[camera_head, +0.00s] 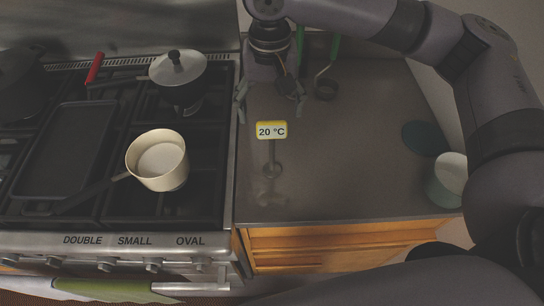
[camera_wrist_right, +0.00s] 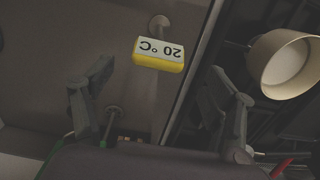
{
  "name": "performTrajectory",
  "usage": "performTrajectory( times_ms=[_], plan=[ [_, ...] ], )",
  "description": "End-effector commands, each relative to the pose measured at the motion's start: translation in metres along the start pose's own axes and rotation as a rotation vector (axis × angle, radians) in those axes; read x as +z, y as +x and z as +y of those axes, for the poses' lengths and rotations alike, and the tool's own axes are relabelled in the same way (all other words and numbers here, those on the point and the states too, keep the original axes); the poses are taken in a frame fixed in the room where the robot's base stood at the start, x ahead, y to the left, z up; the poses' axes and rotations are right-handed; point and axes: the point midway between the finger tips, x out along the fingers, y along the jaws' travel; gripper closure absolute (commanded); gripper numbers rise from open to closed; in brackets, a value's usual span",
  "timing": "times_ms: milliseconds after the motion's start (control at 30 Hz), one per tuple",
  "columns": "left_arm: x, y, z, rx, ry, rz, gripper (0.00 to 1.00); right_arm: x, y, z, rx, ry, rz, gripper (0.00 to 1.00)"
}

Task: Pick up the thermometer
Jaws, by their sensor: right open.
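The thermometer (camera_head: 272,131) stands upright on the dark countertop just right of the stove. It has a yellow and white head reading "20 °C", a thin stem and a round foot. In the right wrist view its head (camera_wrist_right: 159,54) shows upside down, ahead of and between the fingers. My right gripper (camera_head: 270,104) hangs behind the thermometer in the head view, open with its fingers apart. In the wrist view the right gripper (camera_wrist_right: 165,88) has nothing between its fingertips. My left gripper is not in either view.
A cream saucepan (camera_head: 159,162), a lidded pot (camera_head: 178,72) and a griddle (camera_head: 62,150) stand on the stove at left. A blue disc (camera_head: 424,138) and a pale cup (camera_head: 448,180) are at right. The counter's middle right is clear.

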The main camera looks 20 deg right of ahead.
Motion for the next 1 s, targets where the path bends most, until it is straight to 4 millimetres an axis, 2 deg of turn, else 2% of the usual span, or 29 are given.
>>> performTrajectory(
  times_ms=[267,400,600,833,1000],
  plan=[
    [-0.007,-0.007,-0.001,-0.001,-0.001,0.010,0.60,0.001,0.020,0.001,0.001,0.000,-0.001,0.22],
    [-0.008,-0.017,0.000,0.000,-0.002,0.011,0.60,0.005,0.040,0.004,0.002,-0.001,-0.003,0.22],
    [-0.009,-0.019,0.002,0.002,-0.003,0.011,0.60,0.004,0.063,0.003,-0.001,-0.001,0.000,0.22],
    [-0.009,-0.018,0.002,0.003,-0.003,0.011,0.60,0.004,0.065,0.003,-0.002,-0.001,0.001,0.22],
    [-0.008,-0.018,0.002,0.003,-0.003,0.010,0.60,0.004,0.065,0.003,-0.002,0.000,0.001,0.32]
  ],
)
